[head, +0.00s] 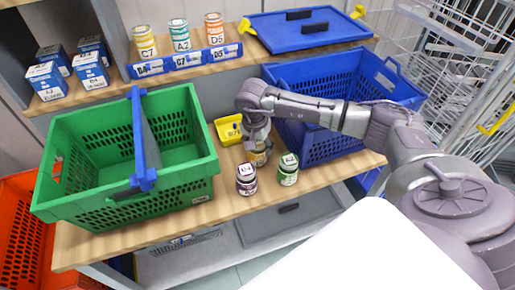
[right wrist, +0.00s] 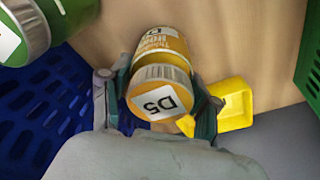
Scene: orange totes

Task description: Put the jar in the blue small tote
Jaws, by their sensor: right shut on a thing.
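The blue tote (head: 314,150) stands on the table just right of the gripper, partly hidden behind my right arm. In the right wrist view its blue lattice wall (right wrist: 45,110) is at the left. My left gripper is not in view.
A purple-labelled jar (head: 246,179) and a green jar (head: 288,170) stand near the table's front edge. A green basket (head: 190,185) is at left, a yellow bin (head: 227,131) behind the gripper. Jars, boxes and a blue lid (head: 290,40) are on the back shelf.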

